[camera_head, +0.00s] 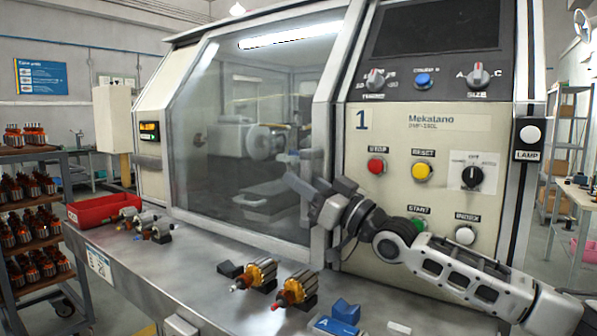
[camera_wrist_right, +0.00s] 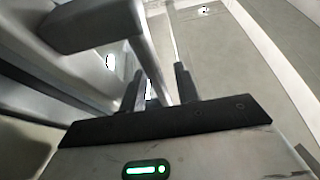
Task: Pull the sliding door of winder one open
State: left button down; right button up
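Winder one (camera_head: 435,137) carries a blue "1" on its control panel. Its glass sliding door (camera_head: 235,150) covers the front opening and appears closed, its right frame close to the panel. My right gripper (camera_head: 314,188) is at the door's right edge, its arm coming in from the right across the lower panel. In the right wrist view, a grey upright handle bar (camera_wrist_right: 150,60) runs between its two dark fingers (camera_wrist_right: 158,85). The fingers stand apart, with a gap visible beside the bar; firm contact is not visible. My left gripper is not in view.
Buttons and knobs, including the red stop button (camera_head: 376,166), lie near my right arm. Armatures (camera_head: 258,274) on dark stands and a blue block (camera_head: 345,311) sit on the metal ledge (camera_head: 190,262). A red bin (camera_head: 103,209) is at its left end. A rack (camera_head: 60,170) stands left.

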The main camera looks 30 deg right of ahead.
jog(key=shift+w+a+r, duration=0.25)
jog(key=shift+w+a, duration=0.05)
jog(key=shift+w, duration=0.25)
grip_shut()
